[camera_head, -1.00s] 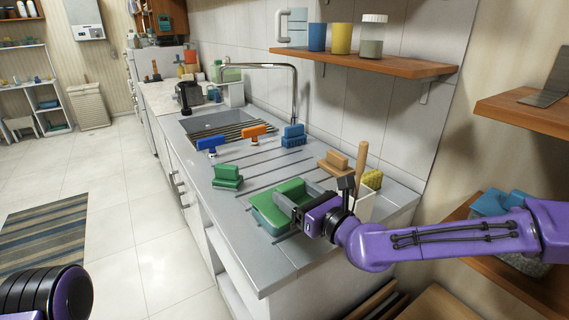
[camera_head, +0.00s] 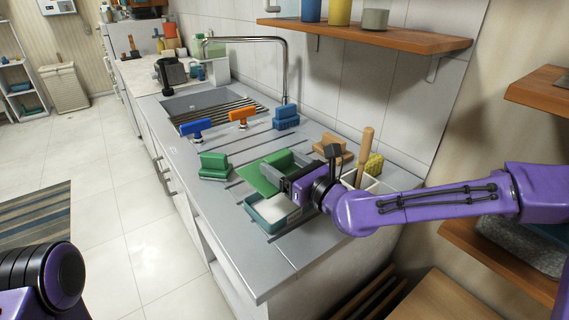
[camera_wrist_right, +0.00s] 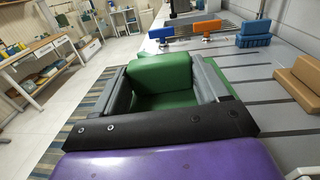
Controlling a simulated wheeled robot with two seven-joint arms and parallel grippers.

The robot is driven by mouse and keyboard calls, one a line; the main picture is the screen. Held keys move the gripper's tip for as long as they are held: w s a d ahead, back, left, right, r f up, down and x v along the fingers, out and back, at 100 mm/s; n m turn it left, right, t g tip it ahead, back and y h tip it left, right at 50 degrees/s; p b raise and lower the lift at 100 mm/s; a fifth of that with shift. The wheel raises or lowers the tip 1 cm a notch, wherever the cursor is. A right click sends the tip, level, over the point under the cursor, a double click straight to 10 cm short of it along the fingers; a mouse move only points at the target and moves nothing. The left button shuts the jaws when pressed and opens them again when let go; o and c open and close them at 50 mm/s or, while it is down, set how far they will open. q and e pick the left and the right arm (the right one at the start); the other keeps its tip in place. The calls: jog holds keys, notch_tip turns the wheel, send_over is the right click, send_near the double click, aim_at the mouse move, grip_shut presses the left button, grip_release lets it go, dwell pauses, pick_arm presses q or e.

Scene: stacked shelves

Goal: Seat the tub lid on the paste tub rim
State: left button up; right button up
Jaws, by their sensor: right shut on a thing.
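The tub lid (camera_head: 258,181) is a green plate with a raised green grip block. My right gripper (camera_head: 288,169) is shut on that block. In the right wrist view, the lid (camera_wrist_right: 165,101) sits between the two grey fingers of my right gripper (camera_wrist_right: 162,73). The paste tub (camera_head: 254,215) is a teal box on the counter with a pale white filling showing. In the head view, the lid is beyond the tub's far side, and the tub's near part is uncovered. The gap between lid and rim cannot be judged. My left gripper is out of view.
A green brush (camera_head: 213,167) stands left of the lid. Blue (camera_head: 197,128) and orange (camera_head: 243,118) tools and a blue brush (camera_head: 286,117) lie farther back. A tan brush (camera_head: 333,148) and a holder with a wooden handle (camera_head: 364,155) stand close behind my right gripper.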

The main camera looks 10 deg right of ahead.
notch_tip(320, 180, down, 6)
jog(key=b, duration=0.5)
jog(key=shift+r, duration=0.1)
jog(key=shift+s+d, duration=0.15)
jog(key=shift+s, duration=0.05)
dwell(0.5)
dwell(1.3)
